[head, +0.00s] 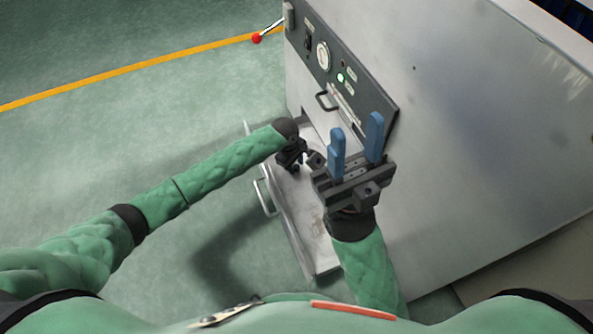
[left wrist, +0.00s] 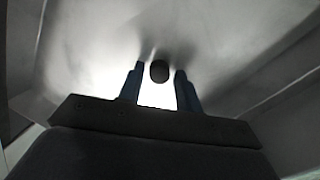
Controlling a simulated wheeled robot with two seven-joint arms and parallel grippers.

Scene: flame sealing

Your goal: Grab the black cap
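A small dark round thing, which looks like the black cap (left wrist: 160,71), shows in the left wrist view between the two blue fingertips of my left gripper (left wrist: 157,84). A narrow gap shows on each side of it, so the fingers are open and not closed on it. In the head view the cap is not visible. The left hand (head: 292,156) is at the machine's lower opening, and its fingertips are hidden there. My right gripper (head: 356,141) is open and empty, with its blue fingers pointing up in front of the machine.
A large grey metal machine (head: 470,110) with a dark control panel (head: 345,75), gauge and handle fills the right. A metal tray or lowered door (head: 316,255) extends from its front. A red-tipped lever (head: 257,38) sticks out at the top. The green floor at left is clear.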

